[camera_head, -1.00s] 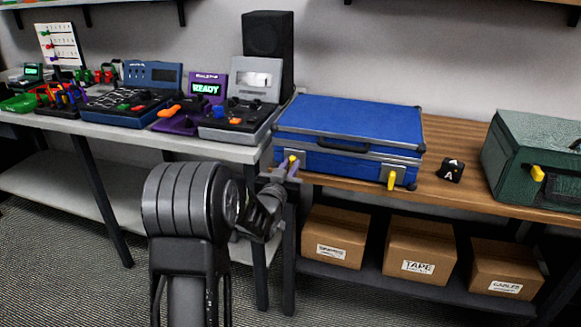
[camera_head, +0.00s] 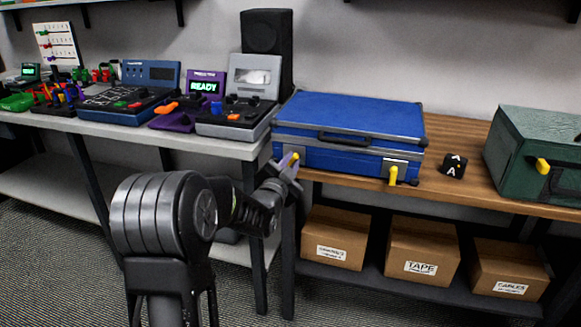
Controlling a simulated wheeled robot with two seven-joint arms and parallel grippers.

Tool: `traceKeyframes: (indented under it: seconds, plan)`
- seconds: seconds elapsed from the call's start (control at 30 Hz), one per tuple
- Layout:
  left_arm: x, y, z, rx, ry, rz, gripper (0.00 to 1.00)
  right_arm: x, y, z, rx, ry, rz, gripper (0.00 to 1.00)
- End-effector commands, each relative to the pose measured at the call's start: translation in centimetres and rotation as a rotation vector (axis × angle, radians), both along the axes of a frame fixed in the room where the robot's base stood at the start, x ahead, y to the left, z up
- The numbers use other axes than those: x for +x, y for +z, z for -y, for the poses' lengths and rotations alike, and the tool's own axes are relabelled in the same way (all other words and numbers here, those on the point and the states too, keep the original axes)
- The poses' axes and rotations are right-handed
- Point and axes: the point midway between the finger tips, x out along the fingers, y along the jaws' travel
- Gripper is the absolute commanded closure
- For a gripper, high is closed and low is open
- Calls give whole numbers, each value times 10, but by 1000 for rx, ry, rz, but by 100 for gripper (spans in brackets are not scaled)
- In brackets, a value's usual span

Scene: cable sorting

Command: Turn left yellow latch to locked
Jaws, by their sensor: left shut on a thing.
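The blue case (camera_head: 347,128) lies closed on the wooden bench, with a dark handle on its front. The left yellow latch (camera_head: 295,157) shows as a small yellow piece at the case's front left, mostly hidden by my left gripper. My left gripper (camera_head: 288,167) is shut on this latch. How far the latch is turned cannot be told. The right yellow latch (camera_head: 393,175) hangs downward on a metal plate at the case's front right. My right gripper is not in view.
A black lettered cube (camera_head: 453,166) and a green case (camera_head: 520,150) with a yellow latch stand to the right. Electronic devices (camera_head: 240,115) fill the grey table at left. Cardboard boxes (camera_head: 420,252) sit on the shelf below. Bench space between the cases is mostly clear.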

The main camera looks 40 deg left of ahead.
Motion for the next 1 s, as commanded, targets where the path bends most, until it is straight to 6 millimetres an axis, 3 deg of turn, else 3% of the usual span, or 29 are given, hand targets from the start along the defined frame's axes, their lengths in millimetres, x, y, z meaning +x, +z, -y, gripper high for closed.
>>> traceKeyframes:
  seconds: [0.6, 1.0]
  plan:
    - [0, -4, 2, 546, 0, -193, 100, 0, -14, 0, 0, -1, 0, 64]
    - [0, -5, 2, 777, 0, -274, 100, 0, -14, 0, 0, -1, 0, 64]
